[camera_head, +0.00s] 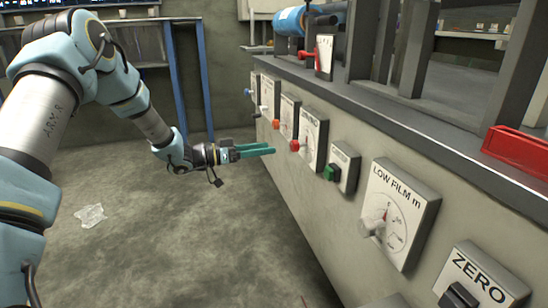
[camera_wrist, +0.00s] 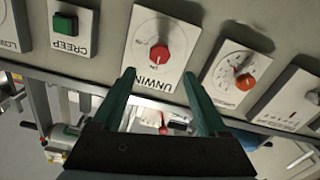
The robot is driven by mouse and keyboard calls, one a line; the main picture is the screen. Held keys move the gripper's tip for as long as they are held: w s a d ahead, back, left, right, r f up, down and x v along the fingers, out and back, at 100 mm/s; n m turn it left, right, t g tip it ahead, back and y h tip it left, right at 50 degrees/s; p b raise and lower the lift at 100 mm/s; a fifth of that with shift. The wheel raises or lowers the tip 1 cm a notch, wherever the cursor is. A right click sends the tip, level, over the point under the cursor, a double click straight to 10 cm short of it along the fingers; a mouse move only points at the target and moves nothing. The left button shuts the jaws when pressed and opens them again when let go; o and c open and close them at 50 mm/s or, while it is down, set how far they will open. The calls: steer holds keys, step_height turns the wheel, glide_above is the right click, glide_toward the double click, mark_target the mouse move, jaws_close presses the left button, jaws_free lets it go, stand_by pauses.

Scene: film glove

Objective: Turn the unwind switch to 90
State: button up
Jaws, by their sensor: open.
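The unwind switch is a red round knob (camera_wrist: 159,53) on a white plate (camera_wrist: 139,41) lettered UNWIN, the rest of the word being cut off. The wrist view shows it upside down. In the head view the red knob (camera_head: 294,146) stands out from the grey panel's front. My gripper (camera_head: 268,150) is open and empty, its green fingers pointing at the panel just left of the knob. In the wrist view the fingertips (camera_wrist: 160,74) lie either side of the knob, apart from it. Its pointer setting is too small to read.
A green CREEP button (camera_head: 331,172) and an orange knob (camera_head: 276,124) flank the switch. Nearer along the panel are the LOW FILM dial (camera_head: 395,205) and a black ZERO switch (camera_head: 460,295). A dark ledge (camera_head: 400,122) tops the panel. The floor at left is mostly clear, with crumpled clear film (camera_head: 91,215).

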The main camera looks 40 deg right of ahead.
mark_target(291, 145)
steer(key=b+x, duration=0.3)
steer(key=x, duration=0.7)
steer(key=shift+s+d, duration=0.2)
steer(key=shift+d, duration=0.05)
steer(key=shift+c, duration=0.2)
jaws_close()
